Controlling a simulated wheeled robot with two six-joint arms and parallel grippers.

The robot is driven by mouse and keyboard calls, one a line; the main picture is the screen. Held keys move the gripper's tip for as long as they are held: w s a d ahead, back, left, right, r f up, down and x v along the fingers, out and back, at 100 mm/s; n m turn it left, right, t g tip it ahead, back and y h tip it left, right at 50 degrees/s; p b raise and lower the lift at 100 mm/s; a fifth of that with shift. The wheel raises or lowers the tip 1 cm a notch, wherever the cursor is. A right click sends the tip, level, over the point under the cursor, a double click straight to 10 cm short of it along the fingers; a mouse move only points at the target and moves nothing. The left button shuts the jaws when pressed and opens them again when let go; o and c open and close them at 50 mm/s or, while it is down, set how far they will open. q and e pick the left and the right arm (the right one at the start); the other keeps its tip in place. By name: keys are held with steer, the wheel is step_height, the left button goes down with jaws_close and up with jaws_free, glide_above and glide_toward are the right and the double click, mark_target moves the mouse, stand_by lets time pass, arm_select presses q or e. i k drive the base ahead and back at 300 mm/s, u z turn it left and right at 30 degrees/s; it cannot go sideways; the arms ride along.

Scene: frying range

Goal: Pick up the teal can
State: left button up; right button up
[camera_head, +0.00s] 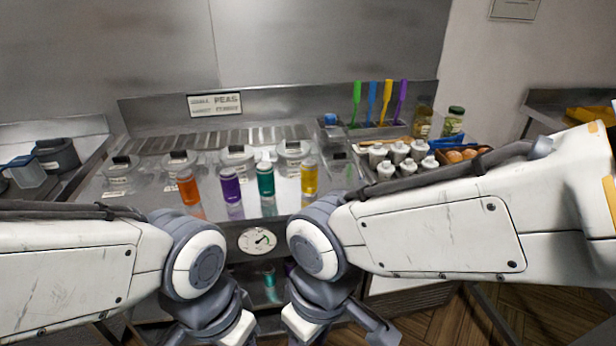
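The teal can (265,180) stands upright on the metal counter, between the purple can (231,185) on its left and the yellow can (309,177) on its right. An orange can (188,187) stands at the left end of this row. My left arm comes in from the left and my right arm from the right. Both bend downward in front of the counter, below and nearer than the cans. The gripper fingers of both arms are outside the picture, so I cannot see whether they are open or shut. Neither arm touches the teal can.
Lidded metal containers (238,158) stand in a row behind the cans. To the right are white bottles (386,170), a tray with brown eggs (463,155), glass jars (453,121) and several coloured-handled utensils (387,103). A dial (257,240) is on the counter's front.

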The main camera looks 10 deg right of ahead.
mark_target(264, 172)
steer(key=z, duration=0.3)
steer(key=k, duration=0.35)
steer(key=z, duration=1.15)
steer(key=i, duration=1.1)
steer(key=u, duration=1.3)
steer(key=i, duration=0.9)
steer(key=u, duration=0.9)
